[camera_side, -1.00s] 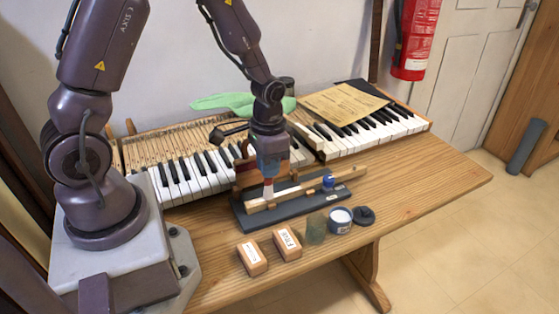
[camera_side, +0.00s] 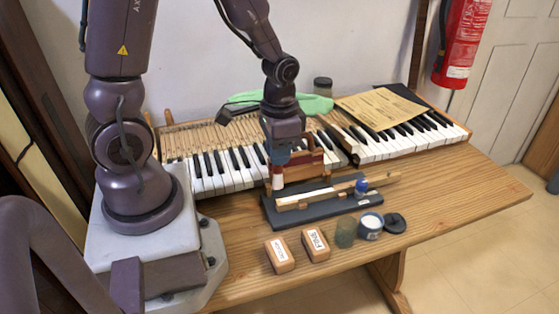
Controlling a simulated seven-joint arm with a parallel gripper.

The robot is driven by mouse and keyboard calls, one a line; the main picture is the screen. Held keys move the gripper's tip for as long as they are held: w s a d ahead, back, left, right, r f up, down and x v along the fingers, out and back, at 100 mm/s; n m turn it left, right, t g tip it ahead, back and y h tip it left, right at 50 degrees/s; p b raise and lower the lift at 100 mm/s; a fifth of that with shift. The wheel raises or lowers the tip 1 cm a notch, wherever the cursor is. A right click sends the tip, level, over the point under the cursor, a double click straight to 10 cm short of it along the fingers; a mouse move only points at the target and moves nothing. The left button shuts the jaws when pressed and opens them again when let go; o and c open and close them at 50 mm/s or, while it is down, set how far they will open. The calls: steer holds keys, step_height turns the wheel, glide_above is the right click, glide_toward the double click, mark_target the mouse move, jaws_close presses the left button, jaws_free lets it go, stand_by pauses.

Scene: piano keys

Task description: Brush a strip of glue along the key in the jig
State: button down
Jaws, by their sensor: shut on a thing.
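A long pale wooden key (camera_side: 325,193) lies in the jig, whose dark grey base (camera_side: 318,214) sits on the bench in front of the keyboard. A blue knob (camera_side: 361,187) is at the right part of the jig. My gripper (camera_side: 277,160) is shut on a brush with a red part and a pale tip (camera_side: 277,183), pointing down over the key's left end. I cannot tell whether the tip touches the key. No glue strip can be made out at this size. An open pot with white contents (camera_side: 370,222) stands in front of the jig.
A dark lid (camera_side: 394,222) lies right of the pot, and a greenish glass jar (camera_side: 345,234) stands left of it. Two labelled blocks (camera_side: 280,255) (camera_side: 316,244) are at the front. The piano keyboard (camera_side: 221,172) runs behind. The bench's right end (camera_side: 470,190) is clear.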

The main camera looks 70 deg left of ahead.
steer(key=shift+r, duration=1.85)
